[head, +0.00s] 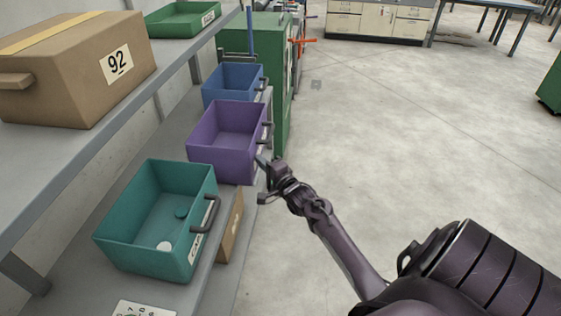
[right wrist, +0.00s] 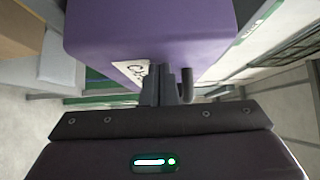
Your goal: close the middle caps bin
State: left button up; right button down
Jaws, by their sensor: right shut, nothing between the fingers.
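The middle bin is an open-topped purple bin (head: 222,155) on the lower shelf, between a blue bin and a teal bin. Its front, with a dark handle (head: 267,134), faces the aisle near the shelf edge. In the right wrist view the purple bin (right wrist: 150,35) fills the upper middle, with part of a white label (right wrist: 132,70) showing. My right gripper (head: 262,164) is shut and empty at the bin's front, below the handle. In the right wrist view its fingertips (right wrist: 158,70) overlap the label beside the handle (right wrist: 187,83); contact cannot be told. My left gripper is not in view.
The teal bin (head: 120,240) holds a few small round pieces. The blue bin (head: 225,85) stands behind the purple one. An upper shelf (head: 125,100) with a cardboard box (head: 60,80) and green tray (head: 170,22) overhangs at left.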

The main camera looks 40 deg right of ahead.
aim_at(234, 159)
jog(key=w+a, duration=0.2)
jog(key=w+a+b, duration=0.1)
jog(key=w+a, duration=0.1)
jog(key=w, duration=0.1)
jog(key=shift+w+a+f, duration=0.1)
jog(key=shift+w+a, duration=0.15)
jog(key=shift+a, duration=0.15)
jog(key=shift+w+a+b, duration=0.35)
jog(key=shift+w+a, duration=0.05)
jog(key=shift+w, duration=0.05)
jog(key=shift+a+r, duration=0.1)
jog(key=shift+r, duration=0.1)
